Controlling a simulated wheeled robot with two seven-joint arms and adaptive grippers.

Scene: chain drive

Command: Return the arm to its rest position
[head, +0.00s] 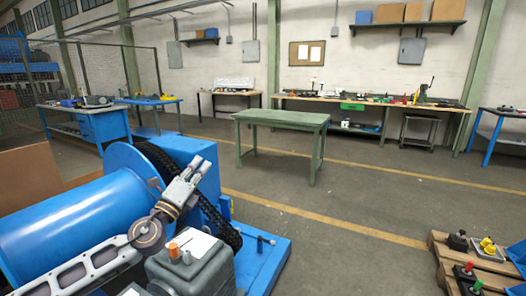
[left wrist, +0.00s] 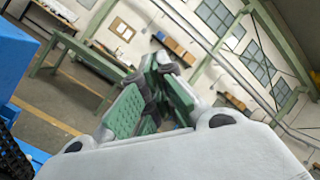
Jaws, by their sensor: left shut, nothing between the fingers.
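My left arm comes in from the lower left of the head view. My left gripper (head: 203,166) is raised in front of the blue drum and the black chain, shut and empty. In the left wrist view its green-padded fingers (left wrist: 150,100) are together with nothing between them. The black chain (head: 225,228) runs down from the side of the blue drum (head: 65,218) toward the blue base (head: 262,268). The gripper and wrist hide part of the chain and drum. My right gripper is not in view.
A grey housing (head: 190,268) with an orange cap stands close below the arm. A green table (head: 282,117) stands beyond, with open floor around it. A pallet (head: 446,266) with coloured parts is at the lower right. Workbenches line the back wall.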

